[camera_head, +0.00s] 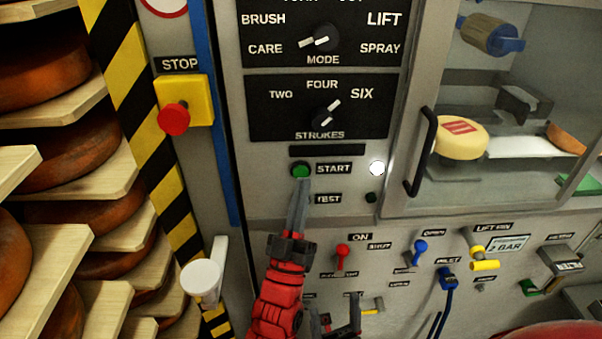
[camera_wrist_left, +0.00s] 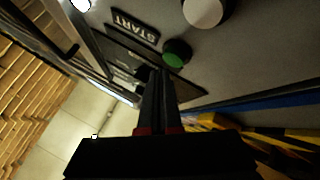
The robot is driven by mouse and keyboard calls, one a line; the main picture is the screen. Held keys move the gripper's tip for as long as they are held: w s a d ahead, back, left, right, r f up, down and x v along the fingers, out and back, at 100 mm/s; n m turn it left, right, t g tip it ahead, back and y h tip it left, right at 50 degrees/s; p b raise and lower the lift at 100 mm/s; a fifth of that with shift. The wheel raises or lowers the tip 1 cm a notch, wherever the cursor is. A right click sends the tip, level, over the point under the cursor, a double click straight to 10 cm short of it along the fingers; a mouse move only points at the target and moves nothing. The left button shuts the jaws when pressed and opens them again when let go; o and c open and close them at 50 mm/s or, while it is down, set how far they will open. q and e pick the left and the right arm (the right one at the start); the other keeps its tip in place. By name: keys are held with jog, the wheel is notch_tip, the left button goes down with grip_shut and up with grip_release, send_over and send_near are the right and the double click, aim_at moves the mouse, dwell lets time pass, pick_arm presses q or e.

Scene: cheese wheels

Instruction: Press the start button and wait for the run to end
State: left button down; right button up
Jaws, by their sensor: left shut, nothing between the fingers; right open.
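The green start button (camera_head: 301,170) sits on the grey panel, left of the START label (camera_head: 334,168). My left gripper (camera_head: 300,188) is shut and empty, with its tips just below the button in the head view. In the left wrist view, the button (camera_wrist_left: 176,53) shows just beyond the shut fingers (camera_wrist_left: 155,78). I cannot tell whether the tips touch it. A round lamp (camera_head: 377,168) right of the label glows white. My right gripper (camera_head: 336,318) is open, low in the head view and partly cut off.
A red stop button (camera_head: 173,119) on a yellow box is to the left. The strokes knob (camera_head: 326,112) points toward SIX, the mode knob (camera_head: 322,39) toward CARE. A cheese wheel (camera_head: 460,138) stands behind the window on the right. Several valves and levers are below.

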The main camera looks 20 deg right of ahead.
pick_arm(q)
jog(key=shift+w+d+b, duration=0.1)
jog(key=shift+w+b, duration=0.2)
jog(key=shift+w, duration=0.1)
